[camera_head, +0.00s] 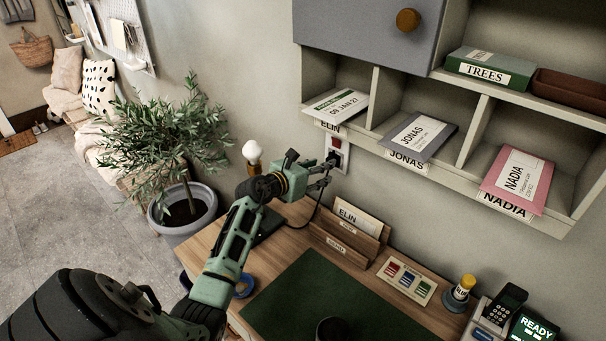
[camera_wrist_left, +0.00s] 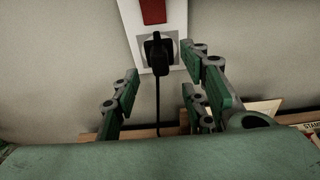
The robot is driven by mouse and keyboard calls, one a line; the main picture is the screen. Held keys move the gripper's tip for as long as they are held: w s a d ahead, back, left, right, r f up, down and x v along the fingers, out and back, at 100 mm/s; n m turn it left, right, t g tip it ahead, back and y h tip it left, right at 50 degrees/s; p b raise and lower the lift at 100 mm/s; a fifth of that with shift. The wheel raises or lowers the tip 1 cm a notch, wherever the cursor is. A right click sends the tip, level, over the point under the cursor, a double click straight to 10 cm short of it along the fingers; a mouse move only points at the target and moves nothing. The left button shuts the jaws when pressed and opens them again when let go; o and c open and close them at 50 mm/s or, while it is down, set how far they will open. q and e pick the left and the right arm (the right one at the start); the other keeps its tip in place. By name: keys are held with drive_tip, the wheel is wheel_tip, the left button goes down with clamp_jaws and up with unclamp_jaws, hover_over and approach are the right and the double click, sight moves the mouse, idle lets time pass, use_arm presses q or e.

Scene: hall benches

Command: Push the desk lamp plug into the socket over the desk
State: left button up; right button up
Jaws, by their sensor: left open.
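The black plug (camera_wrist_left: 158,52) sits in the white wall socket (camera_wrist_left: 178,20) over the desk, its cable hanging straight down. I cannot tell from here how deep it is seated. The socket (camera_head: 342,152) also shows in the head view, with a red switch above the dark plug (camera_head: 332,159). My left gripper (camera_head: 323,175) is just in front of and below the socket. In the left wrist view the fingers of my left gripper (camera_wrist_left: 165,88) are spread to either side of the plug and cable, apart from both. The right gripper is in neither view.
A shelf unit (camera_head: 481,93) with labelled compartments hangs right of the socket. On the wooden desk (camera_head: 205,240) are a letter holder (camera_head: 343,246), a green mat (camera_head: 300,290) and a phone (camera_head: 506,302). A potted tree (camera_head: 175,135) stands left of the desk.

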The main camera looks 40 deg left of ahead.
use_arm(q)
drive_tip(key=v, duration=0.9)
idle(0.3)
